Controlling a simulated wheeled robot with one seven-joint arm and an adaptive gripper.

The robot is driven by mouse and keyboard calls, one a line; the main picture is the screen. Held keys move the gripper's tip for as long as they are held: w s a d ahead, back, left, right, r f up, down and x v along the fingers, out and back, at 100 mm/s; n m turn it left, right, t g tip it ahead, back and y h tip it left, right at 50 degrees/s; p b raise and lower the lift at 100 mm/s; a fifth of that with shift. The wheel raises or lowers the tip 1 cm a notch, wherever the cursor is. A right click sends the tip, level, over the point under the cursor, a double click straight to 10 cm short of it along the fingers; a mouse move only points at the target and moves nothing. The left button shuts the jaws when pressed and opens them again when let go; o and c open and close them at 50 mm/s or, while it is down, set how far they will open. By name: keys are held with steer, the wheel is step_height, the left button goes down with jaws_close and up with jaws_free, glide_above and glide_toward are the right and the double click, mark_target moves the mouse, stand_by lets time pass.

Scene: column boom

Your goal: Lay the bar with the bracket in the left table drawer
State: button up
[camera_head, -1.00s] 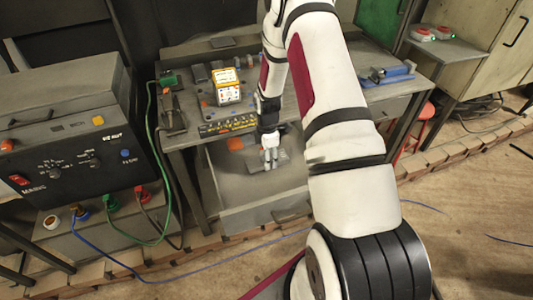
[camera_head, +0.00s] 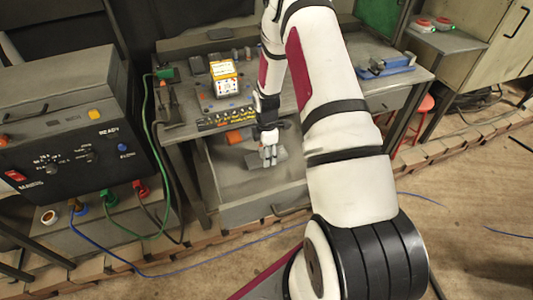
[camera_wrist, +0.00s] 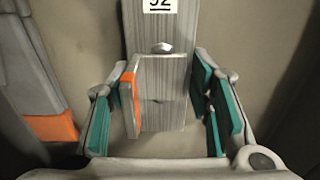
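The grey metal bar with a white number label (camera_wrist: 160,35) lies on the drawer floor in the wrist view. Its bracket (camera_wrist: 163,95), a grey block with an orange edge on the left, sits between my fingers. My gripper (camera_wrist: 165,100) is open, with teal pads on both sides of the bracket. A gap shows on the right; on the left the pad is close to the orange edge, and contact is unclear. In the head view my gripper (camera_head: 269,155) is down inside the open left table drawer (camera_head: 262,211), and the bar is small and partly hidden.
A grey and orange item (camera_wrist: 48,128) lies left of the bar; orange also shows at the drawer's back (camera_head: 235,137). The worktable holds a yellow-white box (camera_head: 225,80) and a blue tool (camera_head: 392,64). A black power unit (camera_head: 65,150) with cables stands left.

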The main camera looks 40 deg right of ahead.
steer(key=o, duration=0.5)
step_height(320, 180, up, 12)
steer(key=shift+r, duration=0.1)
stand_by(0.4)
steer(key=s+a+r+m+t, duration=0.15)
steer(key=a+r, duration=0.25)
steer(key=r, duration=0.4)
steer(key=s+a+r+m+h, duration=0.1)
steer(key=s+a+r+m, duration=0.2)
steer(key=r, duration=0.5)
steer(key=s+a+r+m+t, duration=0.1)
steer(key=s+a+r+m, duration=0.25)
steer(key=r, duration=0.35)
steer(key=s+a+r+m+t, duration=0.1)
steer(key=s+a+r+m, duration=0.1)
steer(key=s, duration=0.3)
steer(key=s+a+r+m, duration=0.2)
steer(key=s+a+r, duration=0.1)
steer(key=s+a, duration=0.1)
steer(key=s+a+r+m+t+y, duration=0.1)
steer(key=s+a+r+m, duration=0.1)
steer(key=s, duration=0.5)
steer(key=shift+a+r+m+t, duration=0.4)
steer(key=shift+a+r, duration=0.25)
steer(key=shift+r, duration=0.1)
